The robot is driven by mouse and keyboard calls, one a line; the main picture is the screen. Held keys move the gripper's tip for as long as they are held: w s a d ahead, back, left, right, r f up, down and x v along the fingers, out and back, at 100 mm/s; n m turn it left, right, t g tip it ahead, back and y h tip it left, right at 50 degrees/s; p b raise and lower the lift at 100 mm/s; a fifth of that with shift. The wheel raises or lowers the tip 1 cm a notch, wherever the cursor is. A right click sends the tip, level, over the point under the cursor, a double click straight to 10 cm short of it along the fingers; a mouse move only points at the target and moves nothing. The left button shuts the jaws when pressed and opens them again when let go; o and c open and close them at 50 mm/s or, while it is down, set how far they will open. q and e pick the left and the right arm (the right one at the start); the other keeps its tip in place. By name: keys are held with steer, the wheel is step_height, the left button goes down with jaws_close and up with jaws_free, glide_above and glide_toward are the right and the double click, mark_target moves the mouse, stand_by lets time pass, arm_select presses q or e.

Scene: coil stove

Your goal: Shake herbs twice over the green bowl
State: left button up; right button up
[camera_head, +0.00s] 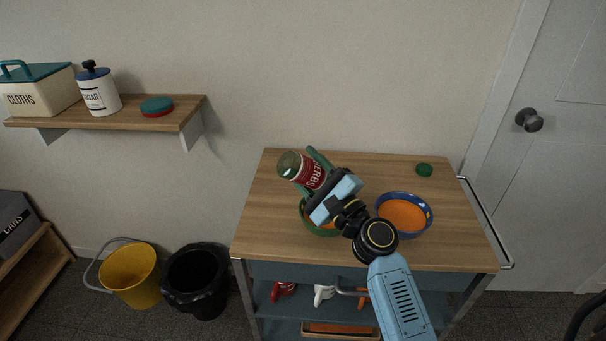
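My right gripper (306,171) is shut on the herbs jar (289,164), a glass jar with a red label. The jar is tilted, its greenish glass end pointing to the upper left. My gripper and wrist hide much of that bowl; some orange shows inside. A blue bowl (429,225) with orange contents stands on the table to the right. My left gripper is not in view.
The wooden cart top (263,231) is clear at its left and front. A small green lid (424,170) lies at the back right. A wall shelf (190,113) holds a cloths box, a sugar jar and a round tin. A yellow bucket (130,275) and black bin (195,282) stand left.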

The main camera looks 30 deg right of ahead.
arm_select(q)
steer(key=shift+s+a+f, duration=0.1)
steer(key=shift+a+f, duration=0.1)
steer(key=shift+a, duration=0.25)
arm_select(e)
steer(key=shift+d+m, duration=0.15)
steer(key=shift+m, duration=0.25)
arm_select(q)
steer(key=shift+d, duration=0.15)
arm_select(e)
steer(key=shift+r, duration=0.1)
